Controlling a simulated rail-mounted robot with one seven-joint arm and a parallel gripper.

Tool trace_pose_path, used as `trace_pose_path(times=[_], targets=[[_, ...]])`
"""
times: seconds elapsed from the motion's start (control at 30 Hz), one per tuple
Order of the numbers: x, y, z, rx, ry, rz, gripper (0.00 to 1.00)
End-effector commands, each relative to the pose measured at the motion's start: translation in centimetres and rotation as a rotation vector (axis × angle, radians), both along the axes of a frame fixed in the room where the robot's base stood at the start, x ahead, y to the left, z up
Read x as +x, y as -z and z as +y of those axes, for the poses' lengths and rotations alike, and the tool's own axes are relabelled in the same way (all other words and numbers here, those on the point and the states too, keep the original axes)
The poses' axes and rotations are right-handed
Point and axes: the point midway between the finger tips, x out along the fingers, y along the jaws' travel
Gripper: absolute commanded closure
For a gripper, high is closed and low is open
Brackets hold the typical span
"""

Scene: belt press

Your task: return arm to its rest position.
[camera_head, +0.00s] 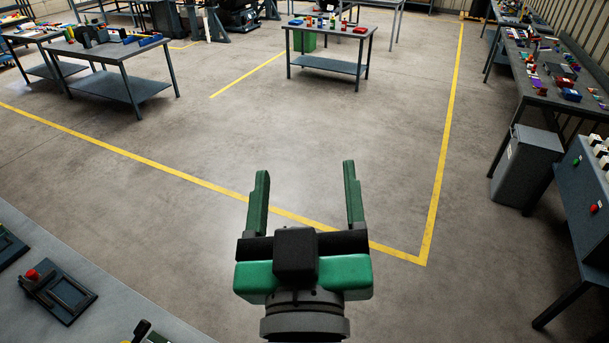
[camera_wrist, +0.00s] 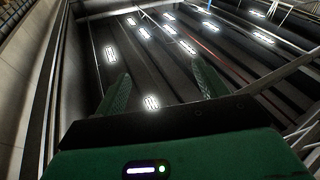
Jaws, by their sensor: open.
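My gripper (camera_head: 306,192) is green and black and stands in the lower middle of the head view. Its two fingers are spread wide apart with nothing between them. In the wrist view the fingers of my gripper (camera_wrist: 160,88) point up toward a dark ceiling with bright lamps. No object touches the gripper in either view.
A grey bench (camera_head: 112,292) with dark fixtures lies at the lower left. A control box (camera_head: 585,195) with buttons and a grey bin (camera_head: 526,165) stand at the right. A small table (camera_head: 331,67) stands at the back. The floor in the middle is clear.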

Motion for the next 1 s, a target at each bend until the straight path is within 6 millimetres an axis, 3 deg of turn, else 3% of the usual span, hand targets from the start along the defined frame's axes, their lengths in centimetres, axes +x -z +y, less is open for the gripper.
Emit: trace_pose_path(times=[0.03,0.1,0.2,0.53,0.8,1.0], targets=[[-1.7,-3.5,0.0,0.049,-0.015,-0.111,0.28],[-3.9,-7.0,0.0,0.111,-0.042,-0.234,0.28],[-5.9,-9.7,0.0,0.159,-0.071,-0.332,0.28],[-6.4,-10.3,0.0,0.172,-0.079,-0.357,0.28],[-6.4,-17.3,0.2,0.193,-0.094,-0.354,0.28],[-6.3,-16.7,0.2,0.196,-0.096,-0.351,0.28]])
